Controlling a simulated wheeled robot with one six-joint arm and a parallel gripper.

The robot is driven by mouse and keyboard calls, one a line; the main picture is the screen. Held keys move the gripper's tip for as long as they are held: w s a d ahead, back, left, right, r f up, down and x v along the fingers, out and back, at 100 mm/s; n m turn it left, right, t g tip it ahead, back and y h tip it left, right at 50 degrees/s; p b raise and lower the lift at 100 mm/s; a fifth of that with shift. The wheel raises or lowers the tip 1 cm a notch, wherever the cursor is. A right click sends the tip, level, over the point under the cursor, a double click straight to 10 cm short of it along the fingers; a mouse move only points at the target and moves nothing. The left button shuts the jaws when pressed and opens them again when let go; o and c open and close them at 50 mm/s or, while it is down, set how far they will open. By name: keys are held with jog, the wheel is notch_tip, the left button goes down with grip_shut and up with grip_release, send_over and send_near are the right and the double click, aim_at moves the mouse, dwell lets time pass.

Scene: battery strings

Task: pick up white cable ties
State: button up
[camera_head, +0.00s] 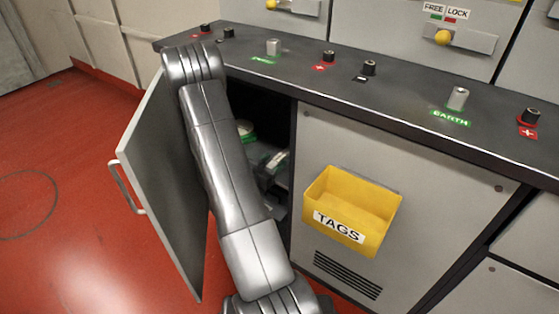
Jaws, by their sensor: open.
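No white cable ties can be made out. The cabinet (278,118) under the bench has its door open, and its inside is dark. A small green and pale item (246,131) lies inside. Pale and grey shapes (275,162) lie lower in the opening, too small and dim to name. My arm stands in front of the opening, with its bend above the bench's front edge, and covers much of the inside.
The open grey cabinet door (160,180) stands left of my arm. A yellow TAGS bin (375,205) hangs on the panel to the right. The dark bench top (400,98) carries several terminals. The red floor (70,220) at left is clear.

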jog(key=shift+x, duration=1)
jog(key=shift+a, duration=0.1)
jog(key=shift+c, duration=0.2)
grip_shut()
